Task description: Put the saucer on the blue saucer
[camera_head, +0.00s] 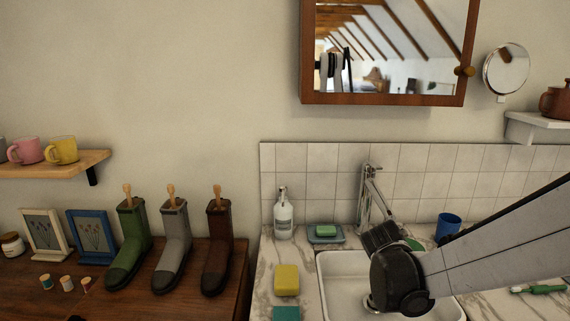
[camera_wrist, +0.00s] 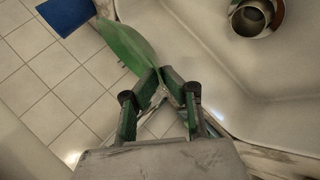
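A green saucer (camera_wrist: 128,46), seen at a slant, has its near edge between the fingertips of my gripper (camera_wrist: 165,80) in the wrist view. The fingers look closed on that edge, and the saucer is tilted. In the head view only a small green part (camera_head: 414,244) shows behind my wrist, above the back of the sink; the fingertips are hidden there. I cannot make out a blue saucer in either view. A grey-blue dish (camera_head: 325,239) holding green soap sits left of the tap.
The white sink (camera_head: 340,287) lies below my gripper, with the tap (camera_head: 366,200) behind it. A blue cup (camera_head: 449,225) stands right of the gripper. A soap bottle (camera_head: 284,214), yellow sponge (camera_head: 287,279) and teal block (camera_head: 286,313) are on the left counter. Tiled wall stands behind.

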